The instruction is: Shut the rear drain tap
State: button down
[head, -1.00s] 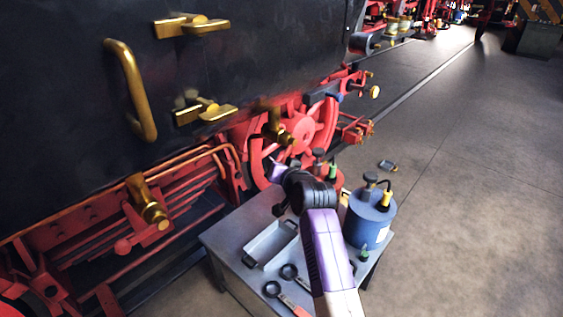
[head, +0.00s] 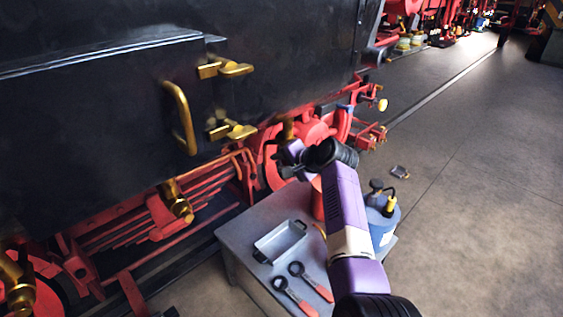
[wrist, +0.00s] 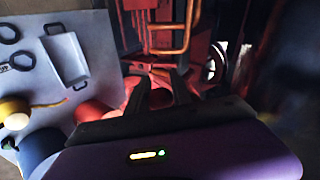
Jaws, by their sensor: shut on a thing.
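A brass drain tap (head: 287,128) hangs under the dark locomotive side, in front of a red wheel. My gripper (head: 276,160) is at its lower end, shut on part of it. The exact grip is hidden by the wrist. In the wrist view, my two dark fingers (wrist: 160,88) stand close with red parts behind; the tap does not show clearly between them. A second brass tap (head: 177,203) hangs further left, and a third (head: 17,288) is at the left edge. I cannot tell the angle of the gripped tap's handle.
A grey table (head: 237,250) stands below my arm with a tray (head: 280,241), two red-handled ring tools (head: 300,290) and a blue can (head: 383,222). A brass handrail (head: 181,118) and latches (head: 231,130) stick out above. The floor at right is mostly clear.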

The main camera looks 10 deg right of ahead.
jog(key=shift+r, duration=0.2)
dwell(0.4)
jog(key=c, duration=1.1)
grip_release()
jog(key=shift+c, duration=0.2)
jog(key=v, duration=0.8)
jog(key=shift+b, duration=0.35)
jog(key=shift+w, duration=0.1)
